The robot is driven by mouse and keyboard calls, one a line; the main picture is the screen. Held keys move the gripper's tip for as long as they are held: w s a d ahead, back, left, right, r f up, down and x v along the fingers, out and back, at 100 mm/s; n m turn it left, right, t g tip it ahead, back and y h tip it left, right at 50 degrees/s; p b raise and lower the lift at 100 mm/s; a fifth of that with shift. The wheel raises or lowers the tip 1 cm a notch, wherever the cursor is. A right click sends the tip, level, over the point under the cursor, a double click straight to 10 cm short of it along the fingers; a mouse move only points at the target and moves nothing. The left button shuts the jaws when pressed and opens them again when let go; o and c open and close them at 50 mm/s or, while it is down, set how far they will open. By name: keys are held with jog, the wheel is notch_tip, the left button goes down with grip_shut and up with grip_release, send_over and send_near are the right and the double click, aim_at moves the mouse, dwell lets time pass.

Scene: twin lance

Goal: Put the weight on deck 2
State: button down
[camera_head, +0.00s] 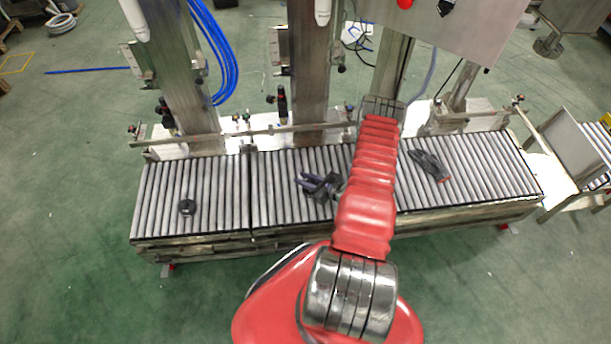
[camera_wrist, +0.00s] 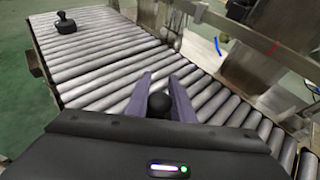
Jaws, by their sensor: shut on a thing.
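My gripper (camera_head: 308,184) is over the middle part of the roller conveyor (camera_head: 275,215). In the wrist view its two purple fingers (camera_wrist: 159,100) are closed around a black round knob (camera_wrist: 159,106), which looks like the top of a weight. The rest of that held thing is hidden behind the gripper body, so I cannot tell whether it touches the rollers. Another black weight, round with a knob (camera_head: 187,207), stands upright on the left roller section, apart from my gripper. It also shows at the upper left of the wrist view (camera_wrist: 66,23). No deck numbers are readable.
A dark elongated object (camera_head: 429,165) with a red end lies on the right rollers. A seam (camera_head: 250,195) divides the left section from the middle. Metal columns (camera_head: 308,70) and a rail (camera_head: 260,133) stand along the back. Rollers around the left weight are clear.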

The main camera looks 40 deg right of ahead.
jog(key=shift+f, duration=0.95)
jog(key=shift+f, duration=0.15)
jog(key=shift+f, duration=1.95)
jog(key=c, duration=1.5)
grip_release()
jog(key=shift+f, duration=0.1)
jog(key=shift+c, duration=0.2)
